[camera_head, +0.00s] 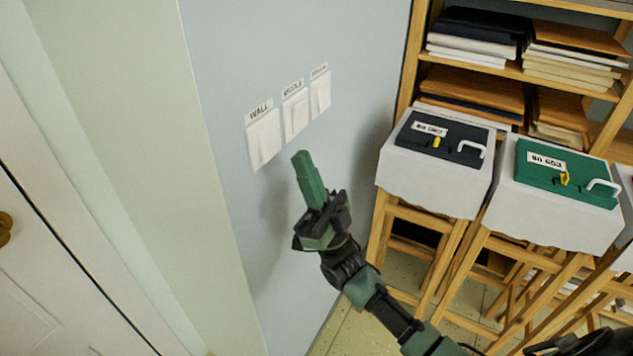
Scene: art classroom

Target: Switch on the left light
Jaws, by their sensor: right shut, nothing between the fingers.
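Three white light switches are in a row on the pale blue wall. The left switch (264,138) has a label reading "WALL" above it. The middle switch (296,115) is labelled "MIDDLE", and the right switch (320,95) has a label too small to read surely. My right gripper (302,158) has green fingers, is shut and empty, and points up toward the switches. Its tips appear just below and right of the left switch; I cannot tell how far they are from the wall. My left gripper is not in view.
A white door with a brass knob (5,228) is at the left. Wooden stools carry a dark box (440,140) and a green box (565,172) at the right. A wooden shelf (475,67) with stacked boards stands behind them.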

